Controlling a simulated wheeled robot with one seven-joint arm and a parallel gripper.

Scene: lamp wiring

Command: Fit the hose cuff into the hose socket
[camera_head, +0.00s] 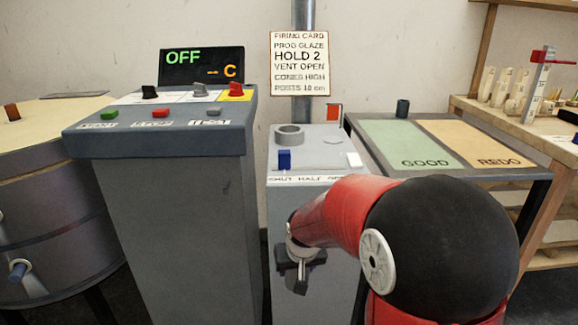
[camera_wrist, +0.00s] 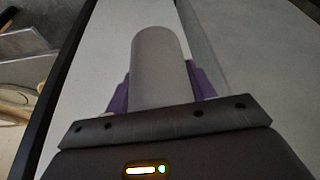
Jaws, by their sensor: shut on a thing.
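My gripper (camera_head: 300,274) hangs low in front of the grey vent cabinet in the head view, partly hidden by my arm. In the wrist view, its purple fingers are shut on a pale grey cylinder, which looks like the hose cuff (camera_wrist: 158,62). The cuff points away from the palm, and its far end is free of any socket in view. In the head view the cuff cannot be made out. A short grey ring, which may be the hose socket (camera_head: 289,130), stands on the cabinet top, above and apart from my gripper.
The cabinet top also carries a blue block (camera_head: 285,159) and a white block (camera_head: 353,160). The control console (camera_head: 180,205) stands close on the left. The GOOD and REDO table (camera_head: 455,127) is on the right, with a dark cup (camera_head: 402,107) at its back edge.

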